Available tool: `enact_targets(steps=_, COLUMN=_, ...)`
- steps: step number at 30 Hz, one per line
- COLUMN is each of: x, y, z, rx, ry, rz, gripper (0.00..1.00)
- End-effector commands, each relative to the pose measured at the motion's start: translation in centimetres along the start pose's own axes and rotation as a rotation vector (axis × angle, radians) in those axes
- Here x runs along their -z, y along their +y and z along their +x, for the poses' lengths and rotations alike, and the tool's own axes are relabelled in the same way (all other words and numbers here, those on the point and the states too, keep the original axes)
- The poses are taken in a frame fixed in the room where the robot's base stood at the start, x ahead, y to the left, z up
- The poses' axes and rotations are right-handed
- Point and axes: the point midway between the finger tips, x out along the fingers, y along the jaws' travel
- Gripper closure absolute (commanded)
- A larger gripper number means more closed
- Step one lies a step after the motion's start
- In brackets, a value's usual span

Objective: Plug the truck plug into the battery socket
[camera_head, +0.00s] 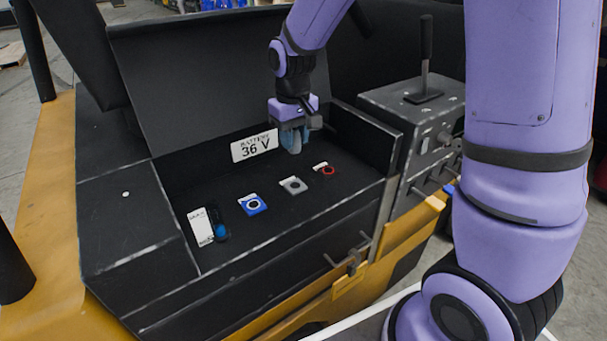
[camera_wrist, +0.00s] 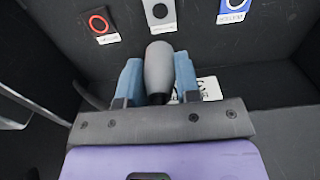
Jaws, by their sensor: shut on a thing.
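My gripper (camera_head: 294,138) is above the black battery compartment, near its back wall. In the wrist view its two blue fingers (camera_wrist: 158,82) are shut on a grey, round-ended plug (camera_wrist: 159,66), which I take as the truck plug. On the compartment floor is a row of sockets: a blue one (camera_head: 252,205), a grey one (camera_head: 293,185) and a red-ringed one (camera_head: 327,169). The wrist view shows the blue (camera_wrist: 233,10), grey (camera_wrist: 160,11) and red (camera_wrist: 99,22) sockets beyond the plug. The plug is apart from all of them. Their small labels are hard to read.
A white 36 V sign (camera_head: 254,146) is on the back wall. A white label (camera_head: 201,226) and a dark-and-blue object (camera_head: 219,227) are at the compartment's left end. A raised lid (camera_head: 200,80) stands behind. A lever console (camera_head: 420,105) stands to the right.

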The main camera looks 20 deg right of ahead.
Motion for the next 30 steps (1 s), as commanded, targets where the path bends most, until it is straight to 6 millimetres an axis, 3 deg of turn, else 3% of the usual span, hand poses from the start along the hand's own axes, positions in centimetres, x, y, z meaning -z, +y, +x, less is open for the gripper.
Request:
enact_targets(steps=14, x=0.0, y=0.3, z=0.1, rx=0.0, ry=0.0, rz=0.001, gripper=1.0)
enact_targets(steps=30, x=0.1, y=10.2, z=3.5, rx=0.0, ry=-0.008, rz=0.002, gripper=1.0)
